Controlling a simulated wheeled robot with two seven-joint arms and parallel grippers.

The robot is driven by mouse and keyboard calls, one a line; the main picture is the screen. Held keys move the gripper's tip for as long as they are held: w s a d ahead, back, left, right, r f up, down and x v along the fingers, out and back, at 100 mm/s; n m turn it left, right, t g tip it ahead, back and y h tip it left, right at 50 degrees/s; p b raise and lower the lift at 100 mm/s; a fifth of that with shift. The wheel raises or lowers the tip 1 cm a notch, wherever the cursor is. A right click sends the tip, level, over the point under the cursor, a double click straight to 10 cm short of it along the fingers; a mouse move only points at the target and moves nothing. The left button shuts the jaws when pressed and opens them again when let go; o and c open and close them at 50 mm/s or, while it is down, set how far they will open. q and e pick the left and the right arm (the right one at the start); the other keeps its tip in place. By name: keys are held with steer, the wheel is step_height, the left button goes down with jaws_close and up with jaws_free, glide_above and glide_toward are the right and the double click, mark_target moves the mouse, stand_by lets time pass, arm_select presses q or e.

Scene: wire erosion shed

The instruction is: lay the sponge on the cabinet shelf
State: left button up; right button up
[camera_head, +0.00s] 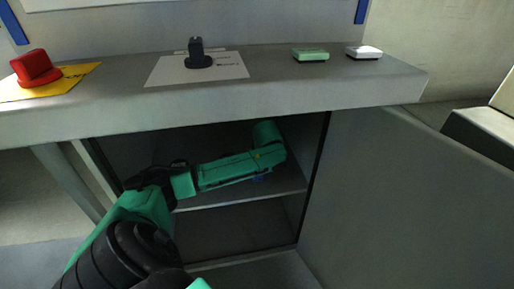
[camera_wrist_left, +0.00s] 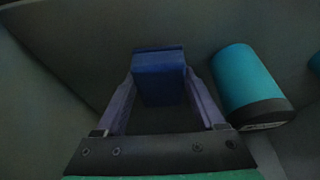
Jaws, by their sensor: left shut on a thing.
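My left arm reaches into the open cabinet, above its middle shelf (camera_head: 235,198). In the left wrist view my left gripper (camera_wrist_left: 161,82) is shut on a blue block, which I take to be the sponge (camera_wrist_left: 158,68). The fingers press on its two sides. In the head view only a small blue patch shows under the green end of my arm, above the shelf; the arm hides most of the gripper. I cannot tell whether the sponge touches the shelf. My right gripper is not in view.
A teal cylinder with a dark end (camera_wrist_left: 250,85) is close to the right finger. The cabinet door (camera_head: 400,190) stands open at right. On the counter (camera_head: 290,88) are a red knob (camera_head: 36,68), a black knob (camera_head: 198,60), a green box (camera_head: 310,55) and a white box (camera_head: 363,52).

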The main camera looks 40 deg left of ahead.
arm_select(q)
steer(key=shift+f, duration=0.45)
steer(key=o, duration=1.3)
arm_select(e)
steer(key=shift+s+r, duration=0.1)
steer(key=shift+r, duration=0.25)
arm_select(q)
steer(key=shift+r, duration=0.15)
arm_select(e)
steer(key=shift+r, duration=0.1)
arm_select(q)
steer(key=p+v, duration=0.2)
steer(key=v, duration=0.5)
steer(key=shift+p, duration=0.4)
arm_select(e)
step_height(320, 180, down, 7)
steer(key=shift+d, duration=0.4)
arm_select(q)
steer(key=shift+s+d+r, duration=0.1)
steer(key=shift+r, duration=0.05)
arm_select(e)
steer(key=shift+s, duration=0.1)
